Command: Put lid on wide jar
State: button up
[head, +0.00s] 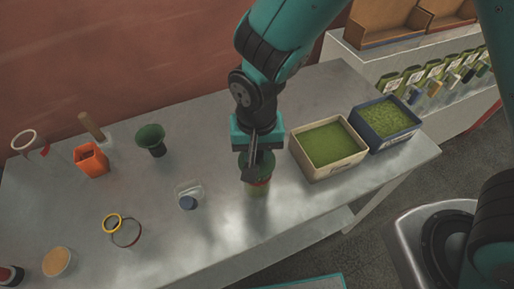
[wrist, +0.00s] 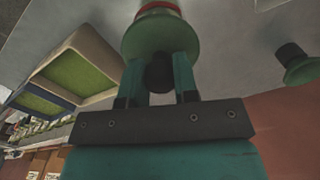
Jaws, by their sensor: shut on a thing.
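The wide jar (head: 256,190) stands on the metal table below my gripper, with greenish contents and a red band near its top. A green lid (wrist: 160,38) with a dark knob (wrist: 160,72) is held by my gripper (wrist: 160,88), its two fingers shut on either side of the knob. In the head view my gripper (head: 255,165) points down over the jar and hides much of the lid. The lid's rim lies at or just above the red band at the jar's mouth. I cannot tell whether it is fully seated.
A beige box (head: 347,168) and a blue box (head: 408,134), both with green contents, stand close on the right. A small clear container (head: 189,192) lies left, beyond it a green funnel-like piece (head: 150,138), an orange holder (head: 91,160) and rings (head: 113,221).

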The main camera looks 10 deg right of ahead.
jog(key=o, duration=1)
jog(key=shift+r, duration=0.1)
notch_tip(320, 180, up, 17)
jog(key=b, duration=0.3)
jog(key=s+d+f+n+y+b, duration=0.2)
jog(key=s+d+n+y+b, duration=0.1)
jog(key=s+d+n, duration=0.5)
jog(key=shift+s+d+f+y, duration=0.4)
jog(key=shift+s+d+y, duration=0.2)
jog(key=shift+s+d, duration=0.4)
